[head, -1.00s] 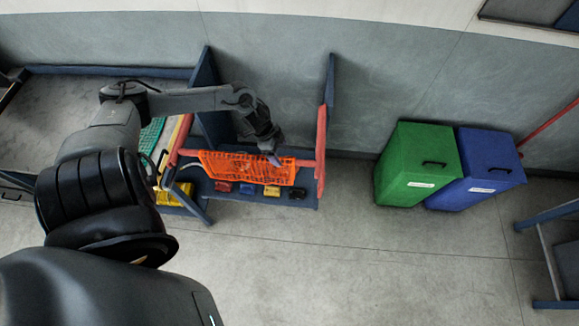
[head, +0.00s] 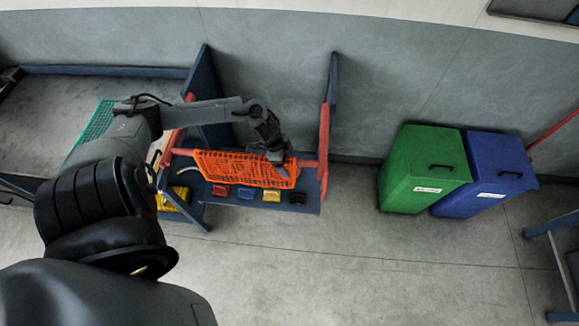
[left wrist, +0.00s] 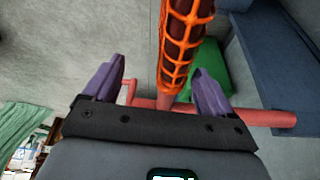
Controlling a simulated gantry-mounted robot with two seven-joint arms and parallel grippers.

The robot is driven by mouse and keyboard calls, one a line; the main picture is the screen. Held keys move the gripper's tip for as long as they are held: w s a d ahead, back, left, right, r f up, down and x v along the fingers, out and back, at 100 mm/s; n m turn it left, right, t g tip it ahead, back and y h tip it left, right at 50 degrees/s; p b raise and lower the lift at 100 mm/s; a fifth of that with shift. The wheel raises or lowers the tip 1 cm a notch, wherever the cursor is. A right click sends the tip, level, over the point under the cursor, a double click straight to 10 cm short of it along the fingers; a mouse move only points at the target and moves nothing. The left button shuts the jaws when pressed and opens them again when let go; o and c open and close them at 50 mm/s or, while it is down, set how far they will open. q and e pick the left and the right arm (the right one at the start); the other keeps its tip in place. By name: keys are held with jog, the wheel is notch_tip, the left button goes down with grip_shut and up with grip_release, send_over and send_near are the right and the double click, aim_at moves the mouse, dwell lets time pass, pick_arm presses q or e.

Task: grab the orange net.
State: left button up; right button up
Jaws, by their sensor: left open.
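The orange net (head: 236,169) hangs draped over a red bar of the blue rack. My left gripper (head: 279,165) is above the net's right part in the head view. In the left wrist view, the orange net (left wrist: 186,42) covers the bar, which runs between the two purple fingertips of my left gripper (left wrist: 158,88). The fingers are spread apart, one on each side of the net. I cannot tell whether they touch it. My right gripper is in neither view.
The blue rack (head: 309,195) has red rails (head: 323,140) and several small coloured blocks below the net. A green bin (head: 424,170) and a blue bin (head: 488,175) stand to the right. A green net (head: 95,127) lies at the left. The front floor is clear.

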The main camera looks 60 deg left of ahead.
pick_arm(q)
jog(key=shift+f, duration=0.1)
dwell(0.3)
jog(key=shift+f, duration=0.1)
jog(key=shift+b+x, duration=1.15)
jog(key=shift+x, duration=0.2)
jog(key=shift+c, duration=0.4)
jog(key=c, duration=1.1)
notch_tip(320, 180, up, 12)
jog(key=p, duration=1.1)
grip_shut()
